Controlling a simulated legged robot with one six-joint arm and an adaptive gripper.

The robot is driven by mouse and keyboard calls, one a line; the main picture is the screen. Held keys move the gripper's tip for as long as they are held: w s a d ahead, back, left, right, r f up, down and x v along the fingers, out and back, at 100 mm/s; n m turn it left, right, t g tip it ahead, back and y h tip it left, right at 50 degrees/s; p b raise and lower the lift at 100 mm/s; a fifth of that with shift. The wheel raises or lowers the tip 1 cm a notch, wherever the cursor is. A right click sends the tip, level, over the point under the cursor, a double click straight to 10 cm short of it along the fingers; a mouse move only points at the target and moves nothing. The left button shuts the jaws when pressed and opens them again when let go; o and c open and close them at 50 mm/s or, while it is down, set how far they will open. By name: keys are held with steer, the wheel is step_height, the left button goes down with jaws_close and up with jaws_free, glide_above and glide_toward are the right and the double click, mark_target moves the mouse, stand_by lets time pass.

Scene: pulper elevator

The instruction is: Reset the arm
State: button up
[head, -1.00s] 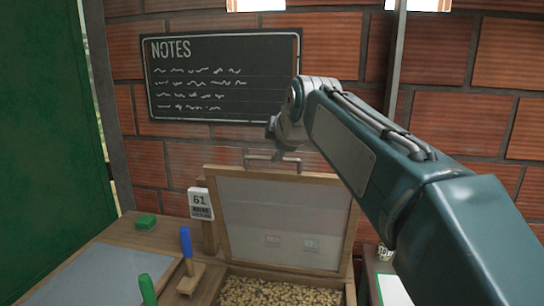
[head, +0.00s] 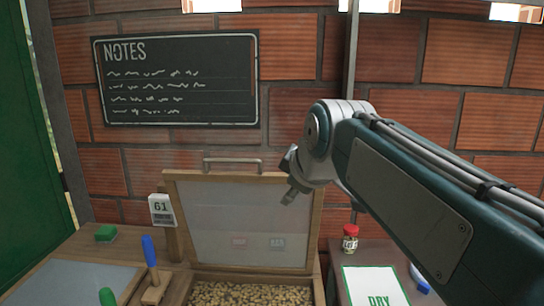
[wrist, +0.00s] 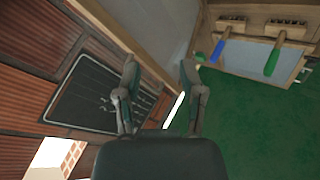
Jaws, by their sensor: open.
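My arm reaches in from the right in the head view, and my gripper (head: 291,186) hangs at its end in front of the raised lid (head: 250,222) of a wooden bin. The lid's metal handle (head: 233,163) is at its top edge, apart from my gripper and to its left. In the wrist view my gripper (wrist: 157,75) shows two fingers spread apart with nothing between them. The bin below the lid holds many small tan beans (head: 245,294).
A blue-handled tool (head: 149,252) and a green-handled one (head: 107,297) stand on the bench at left, near a green block (head: 106,233). A red-capped jar (head: 350,239) and a sheet marked DRY (head: 374,287) are at right. A blackboard (head: 178,80) hangs on the brick wall.

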steer(key=s+d+f+m+g+h, duration=0.1)
steer(key=s+d+f+m, duration=0.5)
steer(key=s+f, duration=0.4)
steer(key=s+d+f+m+g+h, duration=0.1)
steer(key=s+d+f+m, duration=0.5)
steer(key=s+f, duration=0.4)
steer(key=shift+s+d+f+m+g+h, duration=0.25)
steer(key=shift+s+d+m+g+h, duration=0.15)
steer(key=shift+m, duration=0.2)
steer(key=shift+a, duration=0.1)
